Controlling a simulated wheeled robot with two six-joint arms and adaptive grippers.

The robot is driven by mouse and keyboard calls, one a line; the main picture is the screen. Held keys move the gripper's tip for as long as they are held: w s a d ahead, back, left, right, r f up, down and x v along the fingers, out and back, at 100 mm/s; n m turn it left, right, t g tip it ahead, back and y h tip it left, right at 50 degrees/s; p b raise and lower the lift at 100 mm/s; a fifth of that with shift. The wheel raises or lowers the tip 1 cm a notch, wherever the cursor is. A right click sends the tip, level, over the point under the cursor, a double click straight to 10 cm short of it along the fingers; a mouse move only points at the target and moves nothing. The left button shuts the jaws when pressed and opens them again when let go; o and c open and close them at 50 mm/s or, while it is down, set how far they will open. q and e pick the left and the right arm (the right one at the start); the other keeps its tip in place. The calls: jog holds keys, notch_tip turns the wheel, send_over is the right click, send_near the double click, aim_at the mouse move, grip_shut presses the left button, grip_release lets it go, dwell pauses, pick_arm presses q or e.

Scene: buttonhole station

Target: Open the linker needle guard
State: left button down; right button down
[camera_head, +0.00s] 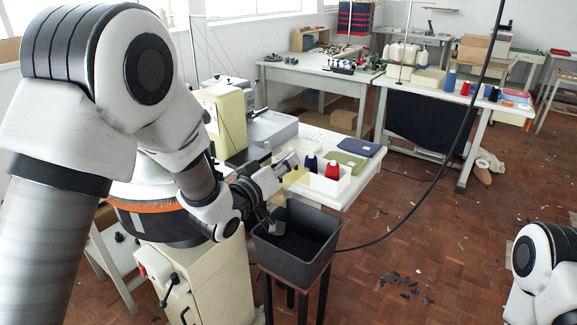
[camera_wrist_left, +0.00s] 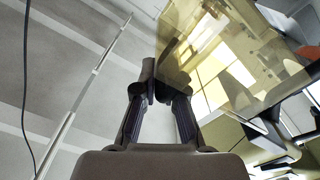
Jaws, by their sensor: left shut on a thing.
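The needle guard (camera_wrist_left: 225,60) is a clear, yellow-tinted panel in the left wrist view, just beyond my left gripper's fingertips. A pale yellow patch of it seems to show in the head view (camera_head: 297,175) at the gripper's far end. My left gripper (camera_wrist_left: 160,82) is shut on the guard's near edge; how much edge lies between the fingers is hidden. In the head view my left gripper (camera_head: 277,175) is right of the linker (camera_head: 165,226), a round machine with an orange-brown rim on a cream stand. My arm covers much of the linker. My right gripper is out of view.
A dark grey bin (camera_head: 318,262) on a stand is just below and right of the left gripper. Behind are a white table (camera_head: 362,182), a red cone (camera_head: 333,169) and folded cloths (camera_head: 361,147). A black cable hangs at right. Floor at right is mostly open, with scraps.

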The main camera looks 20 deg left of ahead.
pick_arm(q)
jog(key=shift+a+r, duration=0.1)
jog(key=shift+r, duration=0.25)
jog(key=c, duration=1.2)
grip_release()
jog(key=shift+c, duration=0.2)
jog(key=v, duration=1.2)
